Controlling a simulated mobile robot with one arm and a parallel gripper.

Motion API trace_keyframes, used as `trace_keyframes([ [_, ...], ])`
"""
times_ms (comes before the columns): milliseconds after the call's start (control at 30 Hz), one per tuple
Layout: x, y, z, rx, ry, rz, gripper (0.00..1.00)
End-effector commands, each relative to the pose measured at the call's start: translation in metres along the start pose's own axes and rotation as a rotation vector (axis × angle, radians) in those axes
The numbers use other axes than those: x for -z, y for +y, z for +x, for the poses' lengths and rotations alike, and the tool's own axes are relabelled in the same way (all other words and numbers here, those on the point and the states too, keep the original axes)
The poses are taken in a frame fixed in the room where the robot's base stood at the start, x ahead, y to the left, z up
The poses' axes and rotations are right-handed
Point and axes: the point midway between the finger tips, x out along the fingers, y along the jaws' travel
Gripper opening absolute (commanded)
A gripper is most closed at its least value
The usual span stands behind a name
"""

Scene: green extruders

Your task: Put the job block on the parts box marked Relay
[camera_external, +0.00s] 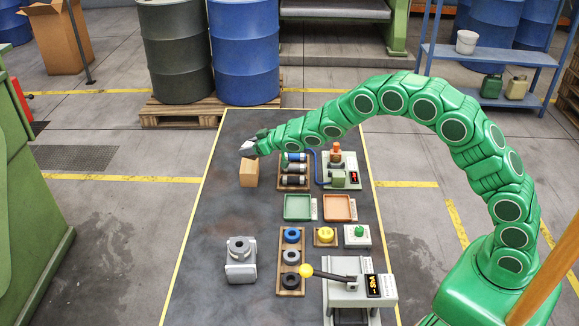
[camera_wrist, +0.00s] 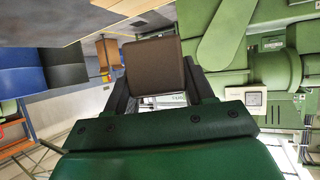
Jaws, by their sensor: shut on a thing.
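My gripper (camera_external: 247,149) is at the far left of the dark table, shut on a plain tan block (camera_external: 249,173), which I take to be the job block. In the wrist view the block is a dark brown square (camera_wrist: 154,76) between the two fingers (camera_wrist: 157,92). I cannot tell whether its underside touches the table. Two shallow open boxes lie right of it and nearer: a green one (camera_external: 287,218) and an orange one (camera_external: 327,218). Each has a small pale label at its right; the writing is too small to read, so I cannot tell which is Relay.
Right of my gripper are a wooden rack of cylinders (camera_external: 294,187) and a fixture with a blue tube (camera_external: 339,182). Nearer stand a grey clamp (camera_external: 240,272), a ring rack (camera_external: 291,264), a yellow-ring stand (camera_external: 325,237) and a yellow-knobbed lever press (camera_external: 352,288). The left strip of table (camera_external: 205,225) is clear.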

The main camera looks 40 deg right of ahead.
Motion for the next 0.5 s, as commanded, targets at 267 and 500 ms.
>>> trace_keyframes([
  [267,-0.005,0.001,0.013,0.0,0.0,0.0,0.21],
  [500,-0.016,0.003,0.025,0.0,-0.003,0.002,0.21],
])
